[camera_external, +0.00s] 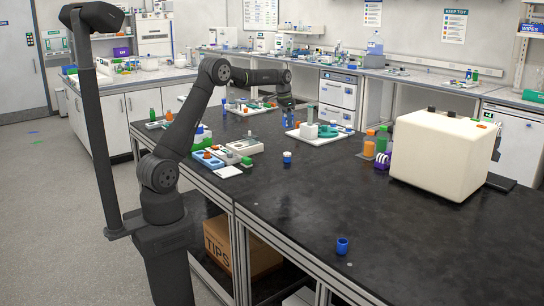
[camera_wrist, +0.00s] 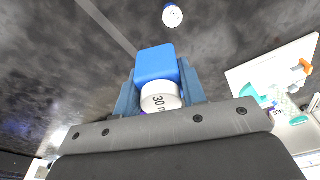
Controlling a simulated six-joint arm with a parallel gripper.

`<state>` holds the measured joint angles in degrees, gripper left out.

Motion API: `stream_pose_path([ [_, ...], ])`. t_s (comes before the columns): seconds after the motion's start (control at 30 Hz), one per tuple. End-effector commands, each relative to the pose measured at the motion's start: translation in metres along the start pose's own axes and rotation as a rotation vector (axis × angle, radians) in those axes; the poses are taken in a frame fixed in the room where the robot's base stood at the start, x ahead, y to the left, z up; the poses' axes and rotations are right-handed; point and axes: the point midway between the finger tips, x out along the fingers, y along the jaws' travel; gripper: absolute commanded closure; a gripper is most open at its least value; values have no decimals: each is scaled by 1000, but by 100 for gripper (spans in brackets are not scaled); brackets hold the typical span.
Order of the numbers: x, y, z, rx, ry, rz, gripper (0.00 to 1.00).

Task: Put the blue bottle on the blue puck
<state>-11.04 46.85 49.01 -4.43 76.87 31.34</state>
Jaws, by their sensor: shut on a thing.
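In the wrist view my gripper (camera_wrist: 158,84) is shut on the blue bottle (camera_wrist: 156,62), one finger on each side. The bottle has a blue body and a white end with "30 m" lettering, facing the camera. In the external view my gripper (camera_external: 287,104) is above the far part of the black bench; the bottle is hard to make out there. A small blue-and-white round piece (camera_external: 287,157) stands on the bench nearer the camera. A small blue cylinder (camera_external: 342,246) stands near the front.
A white tray (camera_external: 291,134) with a teal piece and small vessels lies at the back. Racks and boxes (camera_external: 245,147) sit along the left bench edge. Orange and green bottles (camera_external: 369,146) and a large cream box (camera_external: 440,155) stand right. The bench's middle front is mostly clear.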

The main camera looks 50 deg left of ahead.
Motion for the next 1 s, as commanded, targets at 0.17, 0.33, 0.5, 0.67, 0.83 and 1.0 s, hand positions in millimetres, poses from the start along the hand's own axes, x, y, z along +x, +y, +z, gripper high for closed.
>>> stream_pose_path([
  [0.17, -20, -84, 55, -173, 1, -26, 85],
  [0.33, -40, -153, 115, -333, 2, -51, 85],
  [0.5, -61, -212, 183, -491, 2, -74, 85],
  [0.67, -78, -252, 241, -616, 3, -93, 85],
  [0.83, -89, -274, 281, -698, 2, -105, 85],
  [1.0, -90, -286, 300, -728, 1, -109, 85],
])
